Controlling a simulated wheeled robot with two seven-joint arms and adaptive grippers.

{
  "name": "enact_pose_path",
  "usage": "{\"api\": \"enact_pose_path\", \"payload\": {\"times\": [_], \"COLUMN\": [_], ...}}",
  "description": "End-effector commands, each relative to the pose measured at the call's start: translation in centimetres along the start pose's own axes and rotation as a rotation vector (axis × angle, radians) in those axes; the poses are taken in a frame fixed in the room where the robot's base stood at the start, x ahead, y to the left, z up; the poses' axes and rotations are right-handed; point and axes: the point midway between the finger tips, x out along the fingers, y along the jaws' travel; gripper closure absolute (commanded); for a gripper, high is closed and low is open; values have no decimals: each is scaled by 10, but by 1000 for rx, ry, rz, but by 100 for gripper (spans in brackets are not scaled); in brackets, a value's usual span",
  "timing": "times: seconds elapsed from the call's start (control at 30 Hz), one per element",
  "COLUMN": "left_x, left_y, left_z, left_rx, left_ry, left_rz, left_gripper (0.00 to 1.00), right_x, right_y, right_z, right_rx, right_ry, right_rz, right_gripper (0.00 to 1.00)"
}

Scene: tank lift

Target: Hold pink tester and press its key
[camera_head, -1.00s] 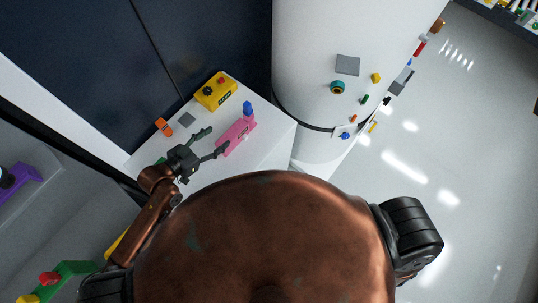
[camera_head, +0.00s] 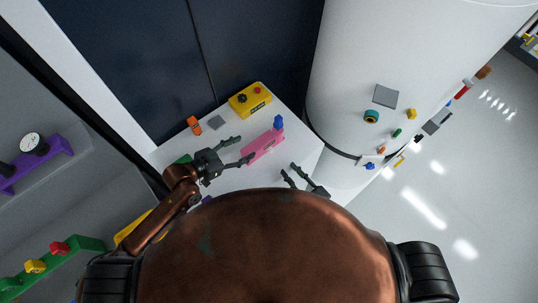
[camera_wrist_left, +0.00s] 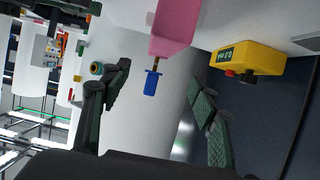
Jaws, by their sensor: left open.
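The pink tester (camera_head: 266,142) lies on the white table top, with a blue key (camera_head: 278,122) at its far end. My left gripper (camera_head: 244,149) is open, its fingers pointing at the tester's left side; they look apart from it. In the left wrist view the pink body (camera_wrist_left: 171,30) hangs in from the top, and the blue key (camera_wrist_left: 151,83) on a brass stem shows between the open fingers (camera_wrist_left: 162,84). My right gripper (camera_head: 289,169) is to the right of and below the tester, fingers spread and empty. My brown body hides the rest of its arm.
A yellow box (camera_head: 250,99) with a red and a dark button stands behind the tester. An orange block (camera_head: 194,125) and a grey square (camera_head: 216,122) are to its left. A large white tank (camera_head: 350,60) stands at right, and a dark cabinet (camera_head: 130,60) behind.

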Motion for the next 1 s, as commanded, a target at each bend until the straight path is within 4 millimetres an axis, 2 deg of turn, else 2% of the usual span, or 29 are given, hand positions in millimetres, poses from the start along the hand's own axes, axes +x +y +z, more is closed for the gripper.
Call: {"api": "enact_pose_path", "payload": {"times": [0.33, 0.5, 0.7, 1.0], "left_x": [25, 59, 86, 98], "left_y": [0, 0, 0, 0], "left_z": [61, 56, 56, 57], "left_rx": [-2, -2, -1, 0], "left_ry": [-2, 3, 1, -1], "left_rz": [-2, -2, -2, -2], "left_gripper": [45, 45, 45, 45], "right_x": [0, 0, 0, 0], "right_y": [0, 0, 0, 0], "right_z": [1, 1, 1, 1], "right_rx": [-1, -1, -1, -1], "right_ry": [-1, -1, -1, -1], "right_rz": [0, 0, 1, 1], "right_gripper": [71, 71, 71, 71]}}
